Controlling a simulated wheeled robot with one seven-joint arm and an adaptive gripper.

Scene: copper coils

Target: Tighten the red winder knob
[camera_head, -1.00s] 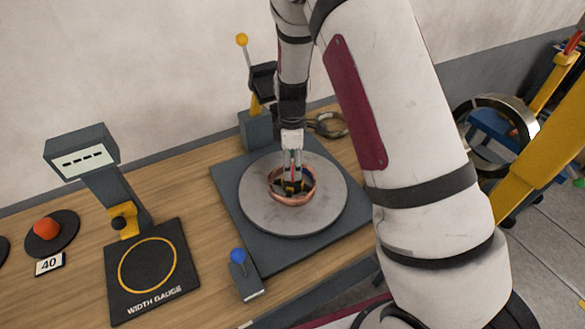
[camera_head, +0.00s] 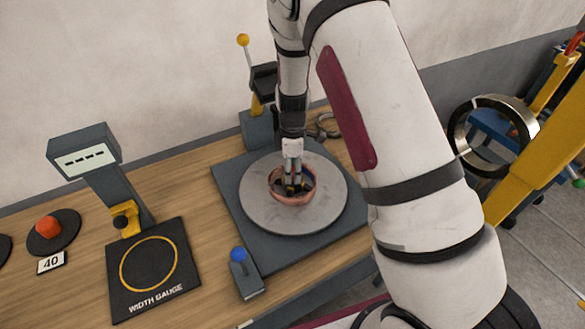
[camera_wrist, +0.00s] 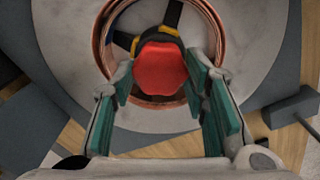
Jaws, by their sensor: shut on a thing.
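The red winder knob (camera_wrist: 160,70) sits at the middle of the copper coil (camera_wrist: 103,40) in the wrist view. My gripper (camera_wrist: 163,82) reaches down from above, with its teal-padded fingers on either side of the knob and shut on it. In the head view the copper coil (camera_head: 291,199) lies on the round grey turntable (camera_head: 260,208). My gripper (camera_head: 293,184) stands upright inside the coil there, and the knob is hidden by the fingers and the coil's rim. Black and yellow winder parts (camera_wrist: 172,16) show beside the knob.
A lever with a blue ball (camera_head: 238,254) stands at the turntable's front left. A yellow-ball lever (camera_head: 243,40) stands behind it. Bare wood lies between gauge and turntable.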

